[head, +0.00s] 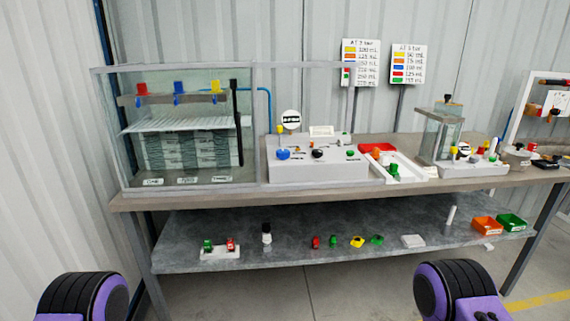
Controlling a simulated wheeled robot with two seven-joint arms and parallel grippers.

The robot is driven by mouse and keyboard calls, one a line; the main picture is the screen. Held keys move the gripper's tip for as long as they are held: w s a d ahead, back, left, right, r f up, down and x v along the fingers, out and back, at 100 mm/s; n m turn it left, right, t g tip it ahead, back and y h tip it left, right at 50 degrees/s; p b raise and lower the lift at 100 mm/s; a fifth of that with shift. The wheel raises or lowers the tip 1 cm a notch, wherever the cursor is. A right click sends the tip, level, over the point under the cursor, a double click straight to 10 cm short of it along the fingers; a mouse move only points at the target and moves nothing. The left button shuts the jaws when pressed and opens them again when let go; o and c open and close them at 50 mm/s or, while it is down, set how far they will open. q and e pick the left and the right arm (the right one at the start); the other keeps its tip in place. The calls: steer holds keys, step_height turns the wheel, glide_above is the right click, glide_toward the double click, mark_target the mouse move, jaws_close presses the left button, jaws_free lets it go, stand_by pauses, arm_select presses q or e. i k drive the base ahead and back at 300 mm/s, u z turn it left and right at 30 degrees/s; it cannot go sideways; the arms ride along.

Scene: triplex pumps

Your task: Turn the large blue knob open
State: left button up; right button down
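A blue knob (283,154) sits at the left of the front face of a light grey control box (320,174) on the workbench. It is the largest blue knob that I can make out, and its turn position is too small to tell. A black knob (317,153) and a green knob (350,153) are to its right on the same box. Only parts of my two arms show at the bottom left and bottom right. Neither gripper is in view, and nothing touches the blue knob.
A glass tank (190,130) with red, blue and yellow handles stands left of the box. A white tray (396,172) and a smaller clear tank (440,135) are to its right. The lower shelf (330,235) holds several small parts. Open floor lies in front.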

mark_target(283, 154)
steer(key=u, duration=0.55)
steer(key=k, duration=0.2)
steer(key=z, duration=1.65)
steer(key=i, duration=1.4)
steer(key=u, duration=0.75)
